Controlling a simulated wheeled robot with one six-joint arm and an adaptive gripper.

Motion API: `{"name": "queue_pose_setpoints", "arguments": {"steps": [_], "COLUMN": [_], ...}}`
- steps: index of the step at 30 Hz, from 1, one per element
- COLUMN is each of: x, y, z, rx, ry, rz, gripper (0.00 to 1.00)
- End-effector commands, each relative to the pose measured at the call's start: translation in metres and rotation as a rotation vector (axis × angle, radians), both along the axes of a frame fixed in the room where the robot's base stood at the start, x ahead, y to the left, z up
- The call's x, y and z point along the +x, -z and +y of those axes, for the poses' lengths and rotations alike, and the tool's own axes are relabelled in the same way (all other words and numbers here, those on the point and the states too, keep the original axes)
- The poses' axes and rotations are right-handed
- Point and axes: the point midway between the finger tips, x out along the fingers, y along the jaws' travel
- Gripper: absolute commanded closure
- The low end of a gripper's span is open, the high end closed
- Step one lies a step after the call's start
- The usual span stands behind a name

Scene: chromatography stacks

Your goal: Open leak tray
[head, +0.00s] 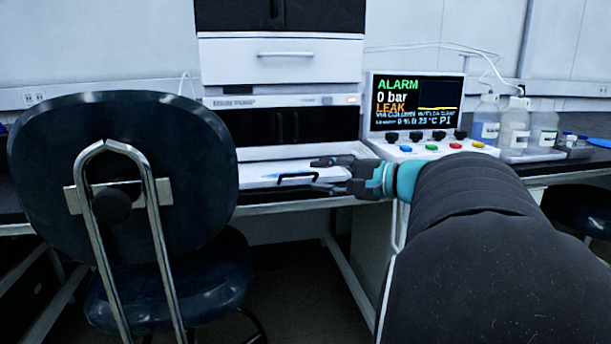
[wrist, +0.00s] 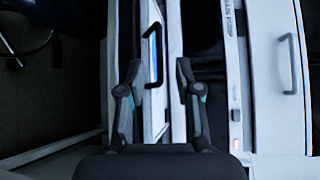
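The leak tray (head: 252,181) is the low white piece at the foot of the instrument stack, with a black bar handle (head: 297,177) on its front. A blue patch shows just behind the handle, also in the wrist view. My gripper (head: 316,175) comes in from the right, its two fingers apart and empty. In the wrist view, the handle (wrist: 153,42) lies ahead of and between the fingertips of my gripper (wrist: 158,68), nearer the left finger. I see no clear contact; how far the tray stands out is hard to tell.
A dark chair (head: 120,190) stands close at left before the bench. A control panel (head: 417,110) reads ALARM and LEAK. Bottles (head: 515,125) stand at right. A closed white drawer (head: 282,60) is higher in the stack. Floor below the tray looks clear.

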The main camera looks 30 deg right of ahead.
Motion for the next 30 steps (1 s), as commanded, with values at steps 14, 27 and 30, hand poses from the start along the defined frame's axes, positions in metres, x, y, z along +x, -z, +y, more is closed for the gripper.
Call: {"name": "queue_pose_setpoints", "arguments": {"steps": [14,27,30], "x": [-0.050,-0.051,-0.051], "y": [-0.008,-0.008,-0.008], "z": [-0.028,-0.029,-0.029], "rx": [0.000,0.000,0.000], "ry": [0.001,0.000,0.000], "rz": [0.001,0.001,0.001], "gripper": [0.66,0.66,0.66]}}
